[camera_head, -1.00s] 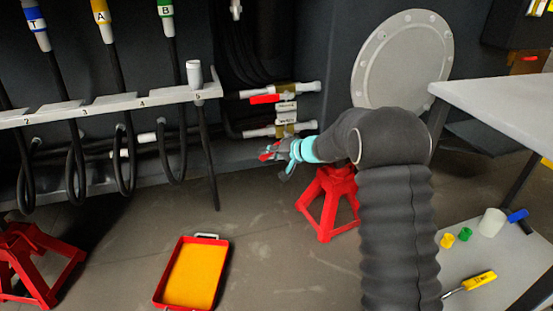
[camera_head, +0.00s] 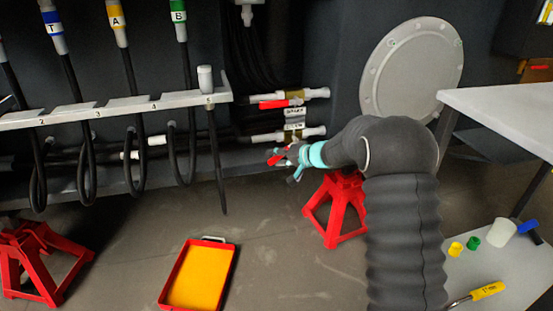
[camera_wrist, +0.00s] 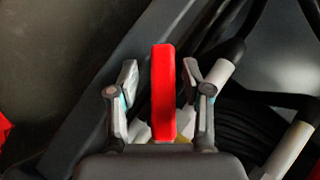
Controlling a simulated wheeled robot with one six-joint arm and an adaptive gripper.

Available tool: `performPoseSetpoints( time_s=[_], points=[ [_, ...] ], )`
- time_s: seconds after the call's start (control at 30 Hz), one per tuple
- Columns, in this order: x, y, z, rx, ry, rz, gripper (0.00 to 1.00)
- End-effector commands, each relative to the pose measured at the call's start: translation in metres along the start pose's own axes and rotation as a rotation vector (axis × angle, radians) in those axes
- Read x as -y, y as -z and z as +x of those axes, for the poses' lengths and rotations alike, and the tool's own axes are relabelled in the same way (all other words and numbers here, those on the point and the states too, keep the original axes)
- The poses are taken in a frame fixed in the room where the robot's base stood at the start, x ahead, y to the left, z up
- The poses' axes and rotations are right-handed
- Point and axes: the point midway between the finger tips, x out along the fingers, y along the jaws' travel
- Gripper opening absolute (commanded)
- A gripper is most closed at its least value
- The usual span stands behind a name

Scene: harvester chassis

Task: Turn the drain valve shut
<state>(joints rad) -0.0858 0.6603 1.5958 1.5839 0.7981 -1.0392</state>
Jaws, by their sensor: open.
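Two valves sit one above the other on white-ended pipes at the chassis. The upper valve (camera_head: 290,95) has a red lever (camera_head: 280,103) lying along its pipe. The lower valve (camera_head: 291,136) is just beyond my gripper (camera_head: 278,157), with a red lever (camera_head: 275,160) showing at the fingers. In the wrist view, this red lever (camera_wrist: 163,92) stands between the two spread fingers of my gripper (camera_wrist: 160,82), with a visible gap on each side. Its pipe (camera_wrist: 220,72) runs diagonally behind it. The valve body is mostly hidden. The small labels between the valves are unreadable.
A red jack stand (camera_head: 336,210) stands below my arm. An orange-filled red tray (camera_head: 200,275) lies on the floor. Black hoses hang from a numbered rail (camera_head: 120,108) at left. A white table (camera_head: 505,108) is at right. A round cover plate (camera_head: 412,70) is behind my arm.

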Motion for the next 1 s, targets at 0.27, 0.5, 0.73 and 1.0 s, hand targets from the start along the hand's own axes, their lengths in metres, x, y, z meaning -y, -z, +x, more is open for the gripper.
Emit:
performPoseSetpoints(
  time_s=[0.27, 0.5, 0.73, 1.0],
  points=[
    [0.001, 0.001, -0.029, -0.001, 0.000, -0.002, 0.49],
    [0.001, 0.001, -0.077, -0.002, 0.000, -0.001, 0.49],
    [0.001, 0.001, -0.109, -0.001, 0.000, 0.000, 0.49],
    [0.000, 0.000, -0.119, 0.002, 0.001, -0.001, 0.49]
  ],
)
